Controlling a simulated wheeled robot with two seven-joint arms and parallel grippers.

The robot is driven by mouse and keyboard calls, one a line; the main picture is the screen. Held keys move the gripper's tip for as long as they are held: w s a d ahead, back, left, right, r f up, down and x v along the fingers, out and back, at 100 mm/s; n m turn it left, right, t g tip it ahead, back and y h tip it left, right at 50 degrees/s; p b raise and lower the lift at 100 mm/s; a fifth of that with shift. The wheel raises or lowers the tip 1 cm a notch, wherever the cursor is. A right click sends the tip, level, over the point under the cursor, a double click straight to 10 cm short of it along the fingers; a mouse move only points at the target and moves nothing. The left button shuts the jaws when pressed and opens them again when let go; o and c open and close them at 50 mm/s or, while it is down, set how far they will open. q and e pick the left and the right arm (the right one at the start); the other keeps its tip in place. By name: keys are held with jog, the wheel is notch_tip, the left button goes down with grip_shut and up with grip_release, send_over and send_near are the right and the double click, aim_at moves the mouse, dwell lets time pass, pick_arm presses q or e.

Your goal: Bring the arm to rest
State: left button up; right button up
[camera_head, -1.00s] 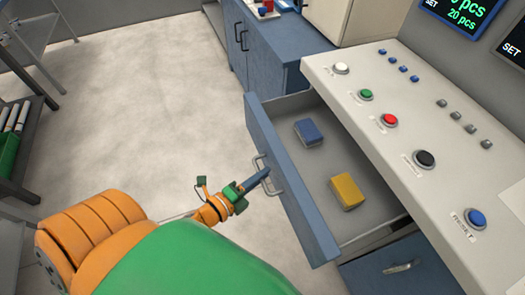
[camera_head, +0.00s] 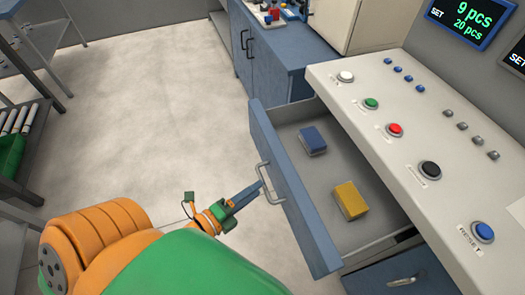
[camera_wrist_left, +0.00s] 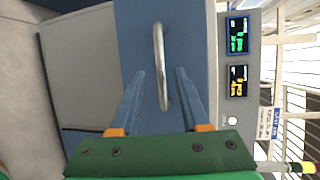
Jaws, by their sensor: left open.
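My left gripper (camera_head: 253,188) is at the front of the open drawer (camera_head: 290,190), close to its metal handle (camera_head: 268,184). In the left wrist view my left gripper (camera_wrist_left: 167,75) is open, with its two blue fingers apart and the handle (camera_wrist_left: 160,65) showing between them. I cannot tell whether a finger touches the handle. My orange and green left arm (camera_head: 180,262) reaches in from the lower left. My right gripper is not in view.
The drawer, pulled out, holds a blue block (camera_head: 312,140) and a yellow block (camera_head: 350,200). A control panel (camera_head: 400,140) with several buttons stands at right. A blue cabinet (camera_head: 270,60) is behind. Open floor (camera_head: 150,110) lies left of the drawer.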

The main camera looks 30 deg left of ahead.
pick_arm(q)
jog(key=v, duration=0.3)
notch_tip(320, 180, down, 13)
jog(key=s+a+n+g+y, duration=0.2)
jog(key=s+n+g+y, duration=0.15)
jog(key=n, duration=0.55)
jog(key=s+d+f+n+g+p, duration=0.1)
jog(key=s+d+f+n+g, duration=0.2)
jog(key=s+f+n+g, duration=0.7)
jog(key=s+f, duration=0.6)
jog(key=shift+g, duration=0.35)
jog(key=shift+f+y, duration=0.1)
jog(key=shift+y, duration=0.15)
jog(key=shift+d, duration=0.15)
